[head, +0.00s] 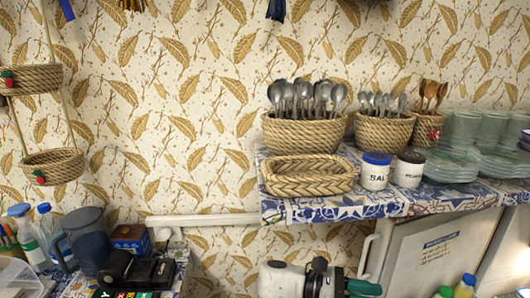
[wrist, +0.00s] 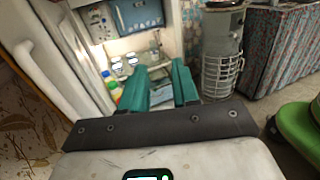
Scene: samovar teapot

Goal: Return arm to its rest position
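My gripper (wrist: 160,78) shows in the wrist view with its two teal fingers apart and nothing between them. In the head view my gripper (head: 366,287) is at the bottom edge, right of centre, pointing right. It is below the shelf level and in front of the white cabinet. Only one teal finger shows clearly there, and the lower part is cut off by the picture edge.
A tiled shelf (head: 350,207) holds spoon baskets (head: 305,131), an empty woven tray (head: 308,186), jars and glassware. A white cabinet (head: 430,250) stands below it. Bottles and a dark jug (head: 87,240) are at left. The wrist view shows a grey cylinder (wrist: 221,50) and a green seat (wrist: 300,132).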

